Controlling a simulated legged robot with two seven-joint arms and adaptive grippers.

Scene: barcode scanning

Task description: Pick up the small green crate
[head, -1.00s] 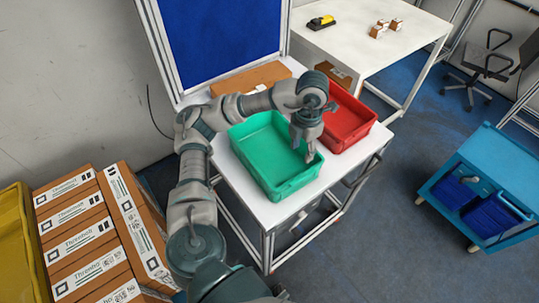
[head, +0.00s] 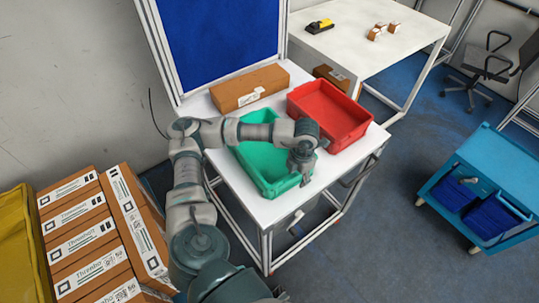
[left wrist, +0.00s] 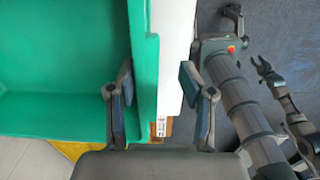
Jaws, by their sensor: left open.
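The green crate (head: 258,166) stands on the white table, partly hidden behind my left arm in the head view. My left gripper (head: 300,180) points down at the crate's right front end. In the left wrist view the gripper (left wrist: 158,98) is open. The crate's side wall (left wrist: 147,50) shows between its two fingers, one finger over the crate's inside and the other over the white table edge. I cannot tell how deep the fingers reach or if they touch the wall. My right gripper (left wrist: 265,68) shows small at the right of the left wrist view.
A red crate (head: 330,112) stands close behind the green one, and a brown box (head: 250,87) lies at the table's back. Brown cartons (head: 100,235) and a yellow bin (head: 20,240) are at left. A blue cart (head: 485,185) stands at right.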

